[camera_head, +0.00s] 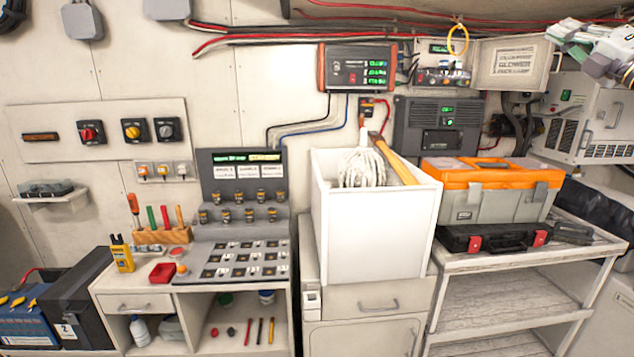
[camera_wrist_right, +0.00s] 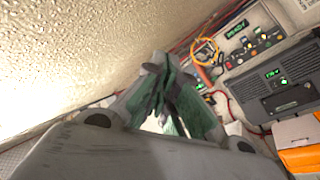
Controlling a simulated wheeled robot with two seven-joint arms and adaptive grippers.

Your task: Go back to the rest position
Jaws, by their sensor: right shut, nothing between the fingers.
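My right gripper (camera_head: 572,34) is at the upper right edge of the head view, high in front of the wall. Its greenish fingers point left, and it is shut with nothing between them. In the right wrist view the closed fingers (camera_wrist_right: 165,90) point up toward the wall and ceiling, apart from anything else. My left gripper is not in view.
Close to the right gripper are the open blower panel door (camera_head: 512,62), a yellow ring (camera_head: 458,40) and a white vented unit (camera_head: 590,120). Below stand an orange-lidded toolbox (camera_head: 490,190) on a shelf and a white bin (camera_head: 375,225). A workbench (camera_head: 135,284) is left.

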